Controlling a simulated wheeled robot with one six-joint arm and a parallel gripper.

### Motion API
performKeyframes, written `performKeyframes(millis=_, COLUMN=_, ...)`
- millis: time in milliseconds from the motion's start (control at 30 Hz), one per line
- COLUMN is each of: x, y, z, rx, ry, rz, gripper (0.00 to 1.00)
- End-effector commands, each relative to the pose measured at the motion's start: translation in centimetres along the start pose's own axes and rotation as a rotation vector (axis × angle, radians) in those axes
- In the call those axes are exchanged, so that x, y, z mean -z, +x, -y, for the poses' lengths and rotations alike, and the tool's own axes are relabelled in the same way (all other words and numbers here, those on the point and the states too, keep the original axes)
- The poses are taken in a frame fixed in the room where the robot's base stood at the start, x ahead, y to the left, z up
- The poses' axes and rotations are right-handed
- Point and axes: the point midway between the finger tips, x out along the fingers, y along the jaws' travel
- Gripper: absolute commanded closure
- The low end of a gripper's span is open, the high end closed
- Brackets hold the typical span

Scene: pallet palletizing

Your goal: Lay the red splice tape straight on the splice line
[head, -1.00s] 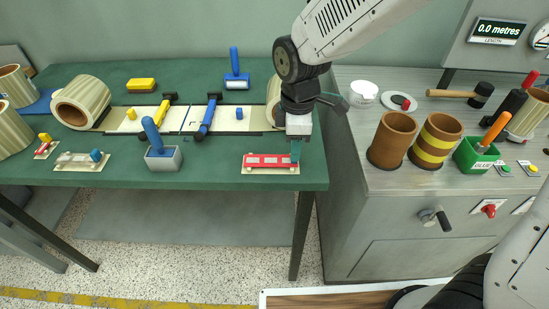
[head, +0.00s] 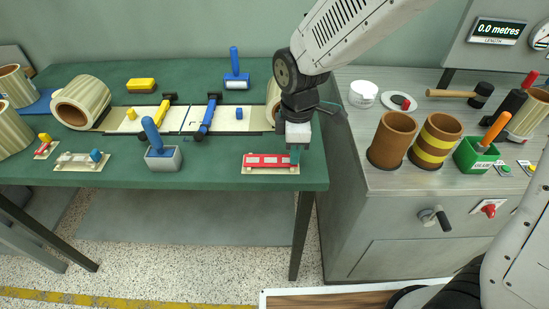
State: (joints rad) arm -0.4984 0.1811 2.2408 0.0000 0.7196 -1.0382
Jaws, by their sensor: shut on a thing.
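The red splice tape (head: 268,160) lies along a cream backing plate at the front right of the green table. My gripper (head: 295,157) points down at the right end of this tape, its teal fingertips shut on the tape's end. The tape still looks level with its plate; a gap under it cannot be made out. The splice line (head: 187,119) shows as a thin line across the pale sheets at the middle of the table. It lies between a yellow-handled clamp (head: 163,112) and a blue-handled clamp (head: 208,116).
A grey block with a blue handle (head: 163,157) stands in front of the sheets. A grey cabinet (head: 352,205) with brown rolls adjoins at right.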

Motion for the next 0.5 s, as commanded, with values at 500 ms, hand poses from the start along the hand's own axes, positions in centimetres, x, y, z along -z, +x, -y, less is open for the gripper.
performKeyframes(millis=500, x=0.0, y=-3.4, z=0.0, rx=-0.001, ry=0.000, rz=-0.001, gripper=0.96)
